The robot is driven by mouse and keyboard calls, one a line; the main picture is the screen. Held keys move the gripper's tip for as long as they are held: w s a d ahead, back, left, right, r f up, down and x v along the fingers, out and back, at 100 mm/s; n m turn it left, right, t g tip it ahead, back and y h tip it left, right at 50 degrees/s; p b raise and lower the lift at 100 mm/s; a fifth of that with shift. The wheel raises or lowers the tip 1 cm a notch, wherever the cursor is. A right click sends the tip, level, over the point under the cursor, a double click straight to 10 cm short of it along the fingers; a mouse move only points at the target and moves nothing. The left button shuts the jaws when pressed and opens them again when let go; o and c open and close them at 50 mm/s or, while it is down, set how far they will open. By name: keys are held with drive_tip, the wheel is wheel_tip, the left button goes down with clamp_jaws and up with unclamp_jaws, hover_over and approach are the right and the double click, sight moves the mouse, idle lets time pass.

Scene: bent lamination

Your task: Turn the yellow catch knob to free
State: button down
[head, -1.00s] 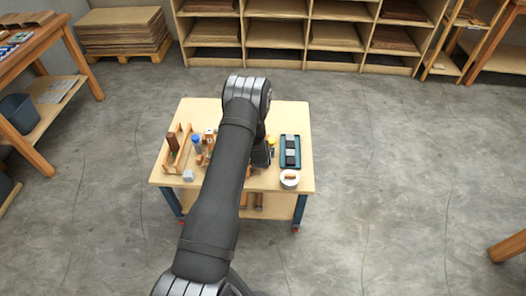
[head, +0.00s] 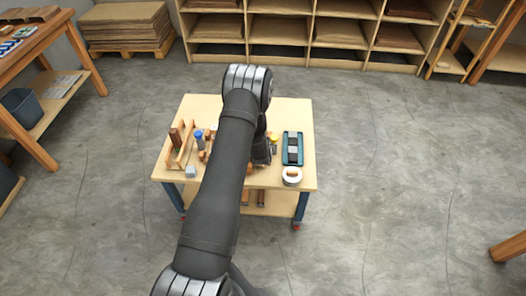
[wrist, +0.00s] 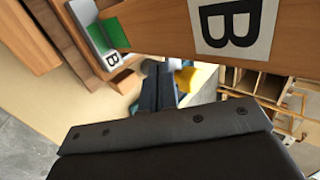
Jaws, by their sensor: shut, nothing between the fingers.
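A yellow part (wrist: 185,78), which looks like the catch knob, shows in the wrist view just right of my fingertips. It is partly hidden behind the fingers, and I cannot tell which way it is turned or whether they touch it. My gripper (wrist: 160,72) is shut and empty, with its dark fingers together. In the head view my gripper (head: 262,158) is low over the right half of the table, mostly hidden by my arm. A small yellow spot (head: 274,137) shows just to its right.
A wooden board labelled B (wrist: 270,28) crosses the top of the wrist view, close to the fingers. Green and grey parts (wrist: 112,38) lie to its left. On the table (head: 290,112) are a blue tray (head: 285,160), a white roll (head: 291,181) and a blue-capped bottle (head: 198,145).

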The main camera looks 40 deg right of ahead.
drive_tip(key=v, duration=1.4)
drive_tip(key=c, duration=1.9)
unclamp_jaws()
drive_tip(key=shift+s+a+r, duration=0.15)
drive_tip(key=o, duration=0.3)
drive_tip(key=shift+d, duration=0.25)
drive_tip(key=o, duration=0.6)
drive_tip(key=d+n, duration=0.1)
drive_tip(key=d, duration=0.1)
drive_tip(key=w+d+f+n+g, duration=0.1)
drive_tip(key=d, duration=0.1)
drive_tip(key=w+d+n+g, duration=0.1)
drive_tip(key=shift+d+f+n+y, duration=0.15)
drive_tip(key=shift+d+n+y, duration=0.25)
drive_tip(key=shift+o, duration=0.2)
drive_tip(key=n+g+y, duration=0.4)
drive_tip(key=n+y, duration=0.2)
drive_tip(key=n, duration=0.9)
approach(274, 137)
drive_tip(key=f, duration=0.9)
drive_tip(key=shift+w, duration=0.2)
drive_tip(key=shift+c, duration=0.5)
